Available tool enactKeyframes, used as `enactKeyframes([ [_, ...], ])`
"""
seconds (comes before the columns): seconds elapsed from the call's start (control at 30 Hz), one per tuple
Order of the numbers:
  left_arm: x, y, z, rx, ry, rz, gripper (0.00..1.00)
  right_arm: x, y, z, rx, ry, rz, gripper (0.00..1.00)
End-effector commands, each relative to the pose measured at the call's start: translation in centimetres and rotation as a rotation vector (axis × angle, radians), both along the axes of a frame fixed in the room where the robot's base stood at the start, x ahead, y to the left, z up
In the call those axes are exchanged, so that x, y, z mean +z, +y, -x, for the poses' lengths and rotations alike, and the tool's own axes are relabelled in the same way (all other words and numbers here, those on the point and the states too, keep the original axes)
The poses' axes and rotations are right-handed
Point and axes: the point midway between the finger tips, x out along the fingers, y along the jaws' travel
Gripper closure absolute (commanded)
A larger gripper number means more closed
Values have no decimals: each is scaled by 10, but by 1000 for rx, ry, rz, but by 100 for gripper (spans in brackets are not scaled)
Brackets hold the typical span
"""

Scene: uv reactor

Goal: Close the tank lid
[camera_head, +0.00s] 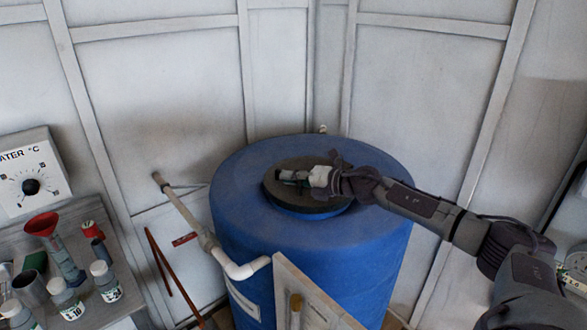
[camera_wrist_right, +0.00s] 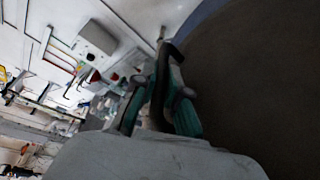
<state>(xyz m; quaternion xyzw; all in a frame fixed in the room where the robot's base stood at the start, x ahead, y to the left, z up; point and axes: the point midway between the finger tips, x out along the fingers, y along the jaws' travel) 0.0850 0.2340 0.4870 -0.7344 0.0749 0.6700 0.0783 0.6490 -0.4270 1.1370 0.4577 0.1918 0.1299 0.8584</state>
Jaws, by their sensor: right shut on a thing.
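The blue tank (camera_head: 240,180) stands in the middle of the head view. Its round dark lid (camera_head: 325,205) lies on the top opening and looks level; whether it is fully seated I cannot tell. My right gripper (camera_head: 285,176) is over the lid, shut on the lid's upper part, with the arm coming in from the right. In the right wrist view, the gripper's fingers (camera_wrist_right: 160,95) are close together beside the lid's broad dark surface (camera_wrist_right: 255,80). My left gripper is not in view.
A white pipe (camera_head: 240,270) runs along the tank's left side. A pale board (camera_head: 300,295) stands in front of the tank. A bench at the left holds a red funnel (camera_head: 42,224) and several bottles. Panelled walls are close behind the tank.

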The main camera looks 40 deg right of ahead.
Motion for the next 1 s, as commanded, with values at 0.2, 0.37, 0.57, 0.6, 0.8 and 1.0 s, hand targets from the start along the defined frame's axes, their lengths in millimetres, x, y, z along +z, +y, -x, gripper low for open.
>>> enactKeyframes([
  [0.2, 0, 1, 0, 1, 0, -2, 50, -5, 1, 0, 0, -3, 22, 100],
  [0.37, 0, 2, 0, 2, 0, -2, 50, -7, 1, 0, 0, -1, 24, 100],
  [0.57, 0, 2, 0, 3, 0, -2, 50, -8, 2, 1, 1, 3, 23, 83],
  [0.6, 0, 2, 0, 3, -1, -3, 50, -8, 1, 1, 0, 3, 22, 77],
  [0.8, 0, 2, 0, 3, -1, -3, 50, -7, 1, 0, -1, 1, 23, 77],
  [1.0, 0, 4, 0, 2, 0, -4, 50, -6, -2, 6, -2, 1, 22, 77],
])
